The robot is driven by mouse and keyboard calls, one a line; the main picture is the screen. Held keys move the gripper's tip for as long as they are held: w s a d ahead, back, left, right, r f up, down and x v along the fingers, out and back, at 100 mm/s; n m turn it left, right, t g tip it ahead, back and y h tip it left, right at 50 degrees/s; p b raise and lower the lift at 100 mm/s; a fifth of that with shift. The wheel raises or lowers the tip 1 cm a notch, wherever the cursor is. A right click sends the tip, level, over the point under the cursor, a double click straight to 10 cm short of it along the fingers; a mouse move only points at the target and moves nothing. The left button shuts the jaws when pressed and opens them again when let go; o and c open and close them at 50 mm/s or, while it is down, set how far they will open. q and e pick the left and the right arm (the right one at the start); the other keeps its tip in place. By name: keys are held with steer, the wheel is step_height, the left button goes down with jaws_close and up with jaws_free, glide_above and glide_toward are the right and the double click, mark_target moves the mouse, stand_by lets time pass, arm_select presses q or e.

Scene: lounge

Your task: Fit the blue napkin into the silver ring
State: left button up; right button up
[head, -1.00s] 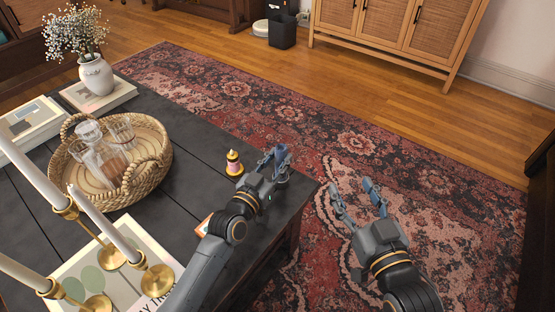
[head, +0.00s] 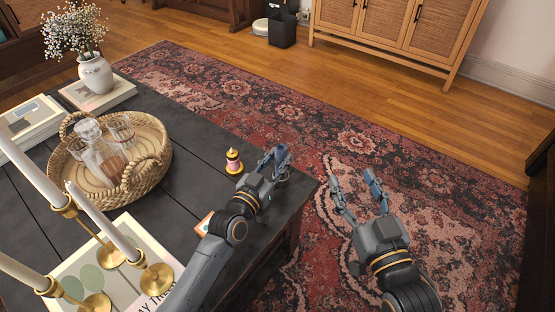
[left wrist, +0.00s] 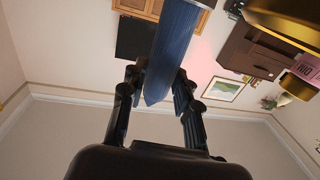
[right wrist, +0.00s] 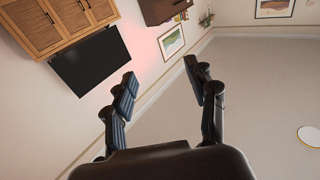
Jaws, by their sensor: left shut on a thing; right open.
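My left gripper (head: 274,160) is over the right end of the dark table. It is shut on the blue napkin (left wrist: 172,52), which shows as a long folded strip between the fingers in the left wrist view. In the head view the napkin is mostly hidden by the fingers. A small grey edge (left wrist: 207,3) shows at the napkin's far end; I cannot tell whether it is the silver ring. I cannot make out the ring clearly elsewhere. My right gripper (head: 353,182) is open and empty, off the table's right edge above the rug.
A woven tray (head: 155,178) with glassware, gold candlesticks (head: 157,281), books and a flower vase (head: 97,76) fill the table's left. The rug (head: 440,180) is clear.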

arm_select(q)
steer(key=shift+f, duration=0.3)
arm_select(e)
steer(key=shift+a+r+t, duration=0.1)
steer(key=shift+r+t, duration=0.4)
steer(key=shift+r, duration=0.3)
arm_select(q)
steer(key=o, duration=1.2)
steer(key=shift+c, duration=0.2)
steer(key=shift+s, duration=0.1)
steer(key=shift+s+a, duration=0.35)
steer(key=shift+s, duration=0.2)
steer(key=shift+s+a+p, duration=0.3)
steer(key=shift+s+p, duration=0.25)
steer(key=shift+s, duration=0.1)
steer(key=shift+p+v, duration=0.55)
steer(key=shift+v, duration=0.7)
steer(key=shift+s+a, duration=0.15)
steer(key=shift+s, duration=0.1)
arm_select(e)
steer(key=s+d+f+g+h, duration=0.1)
steer(key=s+f+g, duration=0.1)
steer(key=f, duration=0.3)
steer(key=s+d+f+g+h, duration=0.1)
steer(key=f+g, duration=0.4)
steer(key=f, duration=0.1)
steer(key=shift+s+d+f, duration=0.3)
steer(key=shift+s+d, duration=0.1)
